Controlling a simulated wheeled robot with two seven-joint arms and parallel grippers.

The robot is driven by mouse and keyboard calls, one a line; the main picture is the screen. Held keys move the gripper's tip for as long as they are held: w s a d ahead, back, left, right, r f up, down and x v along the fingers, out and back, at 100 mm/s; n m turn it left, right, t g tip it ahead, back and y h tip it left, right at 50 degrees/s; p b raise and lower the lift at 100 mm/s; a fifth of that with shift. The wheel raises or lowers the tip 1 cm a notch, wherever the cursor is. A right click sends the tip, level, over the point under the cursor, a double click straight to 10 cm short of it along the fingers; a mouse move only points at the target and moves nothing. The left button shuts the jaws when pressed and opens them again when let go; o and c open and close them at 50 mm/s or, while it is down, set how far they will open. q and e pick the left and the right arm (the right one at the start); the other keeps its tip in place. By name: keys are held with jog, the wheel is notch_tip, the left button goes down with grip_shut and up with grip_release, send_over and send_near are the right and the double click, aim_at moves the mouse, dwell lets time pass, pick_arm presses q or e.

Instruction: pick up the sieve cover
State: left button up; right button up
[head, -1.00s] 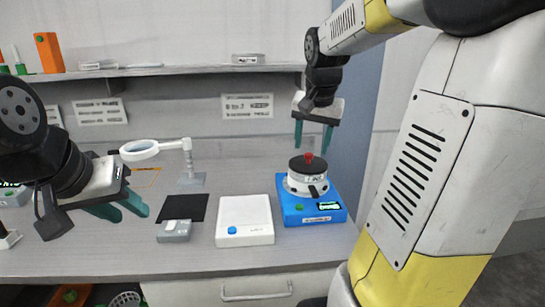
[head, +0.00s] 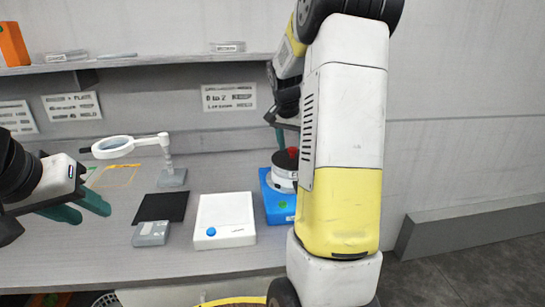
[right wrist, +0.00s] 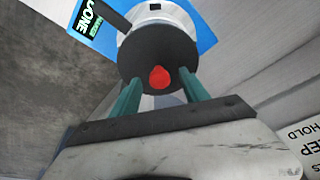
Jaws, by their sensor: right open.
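The sieve cover is a dark disc with a red knob. It sits on the white sieve (head: 284,173) on a blue shaker (head: 277,207). In the head view the cover (head: 283,159) is partly hidden by my right arm. In the right wrist view the cover (right wrist: 158,47) and its red knob (right wrist: 159,78) lie straight ahead. My right gripper (right wrist: 160,92) is open, its teal fingers on either side of the knob with gaps; contact cannot be seen. My left gripper (head: 85,208) is open and empty above the left of the bench.
A white box with a blue button (head: 225,220), a small grey device (head: 152,233) and a black mat (head: 161,207) lie left of the shaker. A magnifier lamp (head: 167,175) stands behind them. A shelf (head: 150,63) runs above.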

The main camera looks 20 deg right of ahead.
jog(key=shift+f, duration=0.2)
grip_shut()
jog(key=shift+r, duration=0.1)
